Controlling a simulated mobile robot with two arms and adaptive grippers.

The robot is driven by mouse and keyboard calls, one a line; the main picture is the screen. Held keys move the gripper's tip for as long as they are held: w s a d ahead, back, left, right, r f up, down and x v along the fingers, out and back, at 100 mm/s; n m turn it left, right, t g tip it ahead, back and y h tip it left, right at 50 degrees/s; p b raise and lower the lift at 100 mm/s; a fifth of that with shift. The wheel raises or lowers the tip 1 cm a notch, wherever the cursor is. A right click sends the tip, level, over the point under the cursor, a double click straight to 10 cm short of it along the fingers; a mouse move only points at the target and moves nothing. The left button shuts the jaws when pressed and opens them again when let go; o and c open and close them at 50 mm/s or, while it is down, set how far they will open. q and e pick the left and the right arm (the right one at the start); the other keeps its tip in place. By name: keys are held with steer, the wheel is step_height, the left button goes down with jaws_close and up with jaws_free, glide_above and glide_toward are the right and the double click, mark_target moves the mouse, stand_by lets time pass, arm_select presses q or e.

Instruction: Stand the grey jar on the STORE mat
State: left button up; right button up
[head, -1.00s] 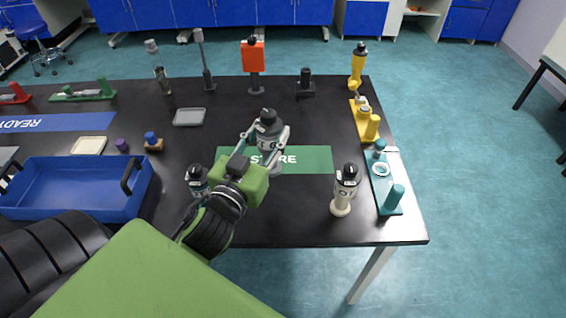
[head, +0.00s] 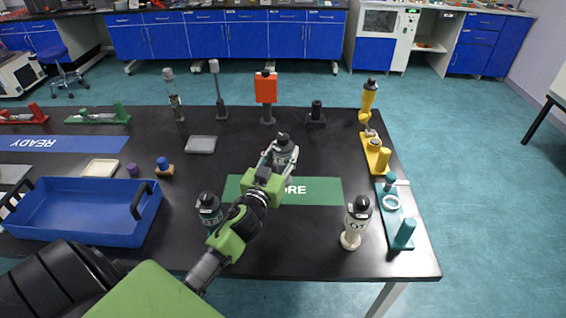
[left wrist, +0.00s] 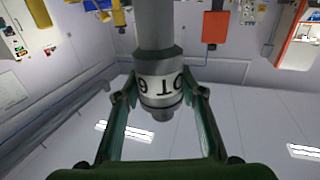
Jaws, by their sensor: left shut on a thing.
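My left gripper (head: 281,157) is shut on the grey jar (head: 285,148), which has a black cap and a white label band. In the left wrist view the jar (left wrist: 158,72) shows upside down between the two fingers, with part of "LOT 6" readable. The jar looks upright. My right gripper is not in view.
A blue tray (head: 100,238) lies left. Yellow and teal stands (head: 393,214) line the right table edge. The mat's right part is clear.

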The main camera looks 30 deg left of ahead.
mark_target(280, 168)
arm_select(q)
steer(key=shift+w+a+f, duration=0.1)
steer(key=shift+w+f, duration=0.15)
steer(key=shift+f, duration=0.1)
steer(key=shift+f+b, duration=0.35)
steer(key=shift+f, duration=1.15)
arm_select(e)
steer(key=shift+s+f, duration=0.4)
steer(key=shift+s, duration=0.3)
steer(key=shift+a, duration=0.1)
arm_select(q)
steer(key=o, duration=1.2)
steer(key=shift+f, duration=0.1)
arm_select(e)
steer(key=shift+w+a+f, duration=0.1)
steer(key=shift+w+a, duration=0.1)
